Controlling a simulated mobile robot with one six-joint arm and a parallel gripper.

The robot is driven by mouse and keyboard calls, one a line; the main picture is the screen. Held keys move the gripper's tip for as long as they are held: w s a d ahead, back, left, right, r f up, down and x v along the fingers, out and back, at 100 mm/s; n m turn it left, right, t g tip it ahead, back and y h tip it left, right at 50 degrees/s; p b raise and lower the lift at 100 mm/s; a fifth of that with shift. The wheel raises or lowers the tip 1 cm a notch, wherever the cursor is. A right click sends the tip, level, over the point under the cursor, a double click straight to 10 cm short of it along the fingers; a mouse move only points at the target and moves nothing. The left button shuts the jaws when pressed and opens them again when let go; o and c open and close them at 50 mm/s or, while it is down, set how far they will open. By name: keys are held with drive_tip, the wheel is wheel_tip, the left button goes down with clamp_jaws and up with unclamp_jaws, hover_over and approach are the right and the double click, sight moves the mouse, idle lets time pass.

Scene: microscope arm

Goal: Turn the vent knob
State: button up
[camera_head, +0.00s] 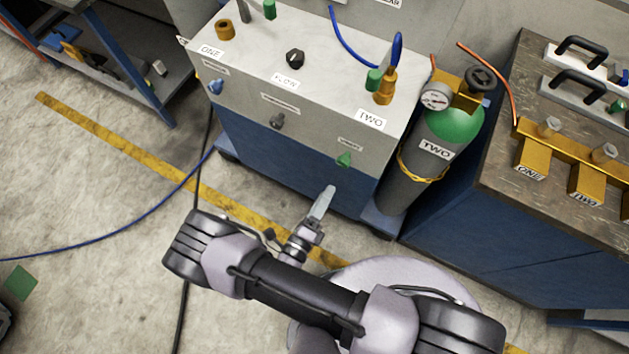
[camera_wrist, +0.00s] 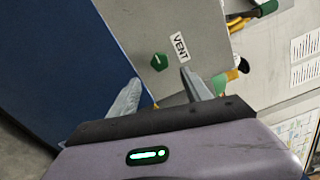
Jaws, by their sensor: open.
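The vent knob is a small green knob (camera_head: 344,159) low on the right of the grey cabinet's front face. In the wrist view the green knob (camera_wrist: 159,62) sits beside a white label reading VENT (camera_wrist: 181,47). My gripper (camera_head: 327,192) is below and a little left of the knob in the head view. In the wrist view my gripper (camera_wrist: 160,88) has its two fingers apart, with the knob beyond the gap between their tips. The fingers look empty and apart from the knob.
A black knob (camera_head: 277,121) and a blue knob (camera_head: 216,87) are on the same cabinet face. A grey and green gas cylinder (camera_head: 429,150) stands right of the cabinet. A workbench (camera_head: 497,183) is further right.

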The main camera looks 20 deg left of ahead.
drive_tip(key=s, duration=0.6)
drive_tip(key=shift+s+a+p, duration=0.2)
drive_tip(key=shift+p, duration=0.1)
drive_tip(key=w+d+r+m+g+h, duration=0.25)
drive_tip(key=r+m+g+h, duration=0.2)
drive_tip(key=r+m, duration=0.3)
drive_tip(key=w+d+r+m+g+h, duration=0.2)
drive_tip(key=w+r+m+g+h, duration=0.3)
drive_tip(key=m, duration=0.4)
drive_tip(key=s+d+r+n+g+y, duration=0.1)
drive_tip(key=d+r+n+y, duration=0.3)
drive_tip(key=r+n, duration=0.5)
drive_tip(key=d+r+n+y, duration=0.4)
drive_tip(key=d+r+n, duration=0.2)
drive_tip(key=r+n, duration=0.4)
drive_tip(key=s+d+r+n+g+y, duration=0.1)
drive_tip(key=d+r+n+y, duration=0.3)
drive_tip(key=r+n, duration=0.6)
drive_tip(key=d+n, duration=0.2)
drive_tip(key=n, duration=0.2)
drive_tip(key=shift+s+n+g+y, duration=0.3)
drive_tip(key=shift+n+g+y, duration=0.05)
